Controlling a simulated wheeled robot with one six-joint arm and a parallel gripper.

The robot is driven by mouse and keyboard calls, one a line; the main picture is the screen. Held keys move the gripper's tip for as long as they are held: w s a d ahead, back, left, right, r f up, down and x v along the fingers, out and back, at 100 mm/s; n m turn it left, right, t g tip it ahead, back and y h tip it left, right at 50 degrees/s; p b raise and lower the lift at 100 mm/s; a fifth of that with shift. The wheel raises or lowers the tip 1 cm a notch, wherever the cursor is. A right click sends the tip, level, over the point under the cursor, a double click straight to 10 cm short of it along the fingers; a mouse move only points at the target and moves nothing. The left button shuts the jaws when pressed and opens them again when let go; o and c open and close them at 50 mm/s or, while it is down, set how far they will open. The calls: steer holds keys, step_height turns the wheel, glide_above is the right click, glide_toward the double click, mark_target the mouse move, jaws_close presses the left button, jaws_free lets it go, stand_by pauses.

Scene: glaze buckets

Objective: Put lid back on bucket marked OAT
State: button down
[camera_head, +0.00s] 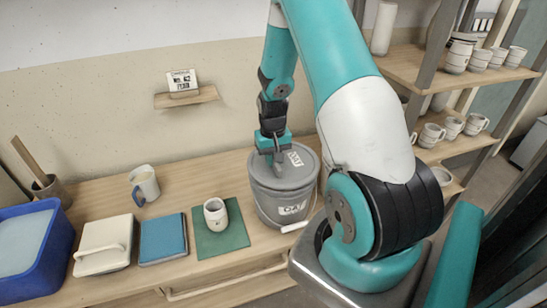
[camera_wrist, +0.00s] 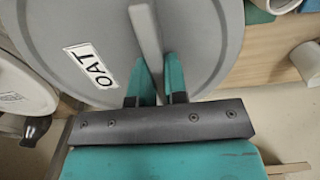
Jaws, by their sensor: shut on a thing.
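The grey bucket (camera_head: 279,207) with an OAT label on its front stands on the wooden bench. A round grey lid (camera_head: 306,171) with an OAT label lies level at the bucket's mouth; I cannot tell whether it is fully seated. My gripper (camera_head: 277,158) points down over the lid, shut on its raised bar handle. In the wrist view the teal fingers of my gripper (camera_wrist: 159,82) close on the grey handle bar (camera_wrist: 146,35), and the lid (camera_wrist: 215,45) fills much of the picture. The far rim is partly hidden by my arm.
Shelves with cups (camera_head: 453,127) stand right.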

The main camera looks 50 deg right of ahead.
steer(key=shift+f, duration=0.45)
stand_by(0.8)
steer(key=c, duration=0.6)
jaws_free()
steer(key=shift+r, duration=0.1)
steer(key=shift+r+p, duration=2.6)
steer(key=shift+r, duration=0.85)
jaws_close()
